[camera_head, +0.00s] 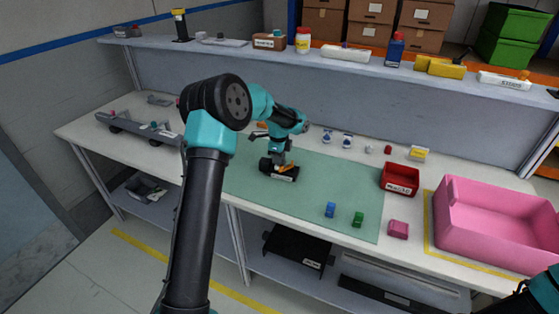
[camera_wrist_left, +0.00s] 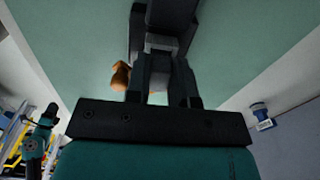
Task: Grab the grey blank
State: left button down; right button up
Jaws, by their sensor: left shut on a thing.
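My left gripper (camera_head: 280,160) is over the left part of the green mat, at a dark module (camera_head: 285,178) with a white label. In the left wrist view, the gripper's dark fingers (camera_wrist_left: 160,88) are shut on a small grey blank (camera_wrist_left: 162,44). The blank sits against the dark module (camera_wrist_left: 165,14), and I cannot tell whether it is still seated there. In the head view the blank is hidden by the gripper. Part of my right arm shows at the lower right corner; its gripper is out of view.
An orange piece (camera_wrist_left: 120,76) is beside the left finger. On the bench are a red bin (camera_head: 400,180), a pink tub (camera_head: 490,215), a blue block (camera_head: 330,210), a green block (camera_head: 357,219) and a pink block (camera_head: 398,229). The mat's (camera_head: 330,180) middle is clear.

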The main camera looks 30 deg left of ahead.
pick_arm(q)
notch_tip(320, 180, up, 10)
jog(key=shift+f, duration=0.15)
dwell(0.3)
dwell(0.5)
